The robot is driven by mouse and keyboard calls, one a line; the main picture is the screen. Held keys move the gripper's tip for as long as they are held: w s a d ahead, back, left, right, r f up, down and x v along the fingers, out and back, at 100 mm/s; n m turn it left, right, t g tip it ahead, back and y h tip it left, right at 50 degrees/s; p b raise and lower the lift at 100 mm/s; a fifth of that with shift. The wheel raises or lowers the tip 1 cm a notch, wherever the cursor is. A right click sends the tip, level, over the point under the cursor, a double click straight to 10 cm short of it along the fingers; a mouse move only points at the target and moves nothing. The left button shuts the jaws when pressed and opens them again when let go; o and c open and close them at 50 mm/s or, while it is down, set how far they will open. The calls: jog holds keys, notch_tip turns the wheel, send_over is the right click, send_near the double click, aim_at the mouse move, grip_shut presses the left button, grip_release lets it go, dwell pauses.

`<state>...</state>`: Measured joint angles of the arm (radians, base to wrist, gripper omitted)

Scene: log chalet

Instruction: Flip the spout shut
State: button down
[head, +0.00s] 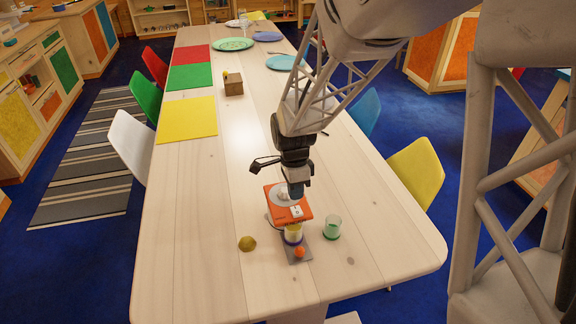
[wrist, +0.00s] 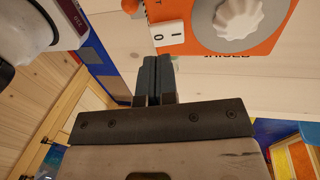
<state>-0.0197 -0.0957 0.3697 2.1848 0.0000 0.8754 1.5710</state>
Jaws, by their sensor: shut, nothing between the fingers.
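An orange juicer (head: 291,212) with a pale ribbed cone (head: 284,198) on a grey disc stands near the table's front end. In the wrist view, its orange body (wrist: 198,42), ribbed cone (wrist: 238,16) and white switch (wrist: 168,37) show at the top. I cannot clearly make out the spout in either view. My gripper (head: 295,192) points down at the juicer in the head view and covers part of it. In the wrist view my gripper's fingers (wrist: 155,62) are together and empty, close to the switch; I cannot tell whether they touch the juicer.
A small cup (head: 293,234) stands in front of the juicer on a grey tray (head: 299,261), beside an orange fruit (head: 299,252). A green glass (head: 333,228) stands right, a yellow-green fruit (head: 247,243) left. The table (head: 215,200) is clear farther left.

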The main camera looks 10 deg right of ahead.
aim_at(297, 212)
jog(key=shift+s+f, duration=0.25)
jog(key=shift+f, duration=0.95)
jog(key=shift+s+f, duration=0.2)
jog(key=shift+f, duration=0.95)
